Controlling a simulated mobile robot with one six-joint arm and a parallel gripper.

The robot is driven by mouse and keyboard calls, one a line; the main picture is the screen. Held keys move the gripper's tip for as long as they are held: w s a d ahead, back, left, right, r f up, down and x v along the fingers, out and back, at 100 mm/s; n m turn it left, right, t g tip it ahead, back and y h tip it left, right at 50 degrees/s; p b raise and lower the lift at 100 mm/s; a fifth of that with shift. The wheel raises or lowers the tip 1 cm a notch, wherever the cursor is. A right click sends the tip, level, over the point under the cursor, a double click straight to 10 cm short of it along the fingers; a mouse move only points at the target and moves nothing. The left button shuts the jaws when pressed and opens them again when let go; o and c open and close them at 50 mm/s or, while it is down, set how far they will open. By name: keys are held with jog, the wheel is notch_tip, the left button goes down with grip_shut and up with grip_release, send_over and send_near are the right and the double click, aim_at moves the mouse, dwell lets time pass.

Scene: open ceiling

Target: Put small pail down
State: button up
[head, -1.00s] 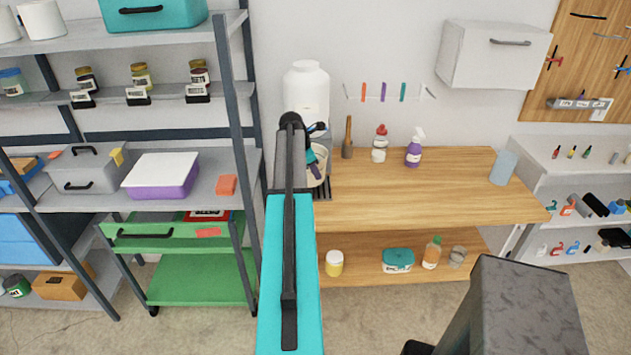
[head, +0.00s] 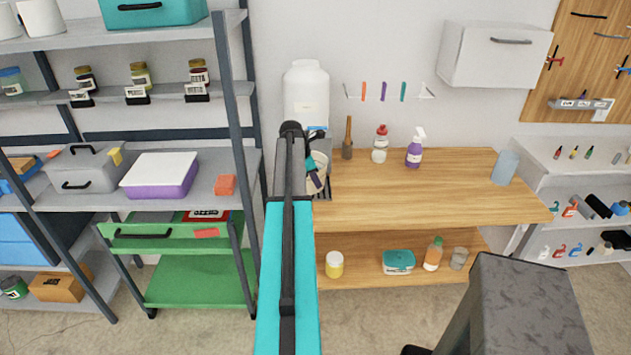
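The small pail (head: 321,160) is a cream container at the left end of the wooden bench, partly hidden behind my arm. It stands on or just over a dark slatted grate below a large white jug. My gripper (head: 314,175) is at the pail, with its dark and purple parts in front of the pail's opening and side. My arm hides most of the gripper, so I cannot tell whether its fingers are closed on the pail or its handle.
A wooden-handled tool (head: 347,138), a red-capped bottle (head: 380,143) and a purple spray bottle (head: 414,150) stand along the back of the bench (head: 430,192). The bench's middle and front are clear. A green cart (head: 200,280) is at left.

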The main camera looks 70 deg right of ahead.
jog(key=shift+o, duration=0.4)
jog(key=shift+r, duration=0.15)
jog(key=b+v, duration=0.2)
jog(key=v, duration=1)
jog(key=shift+b, duration=0.4)
jog(key=shift+w, duration=0.1)
dwell(0.3)
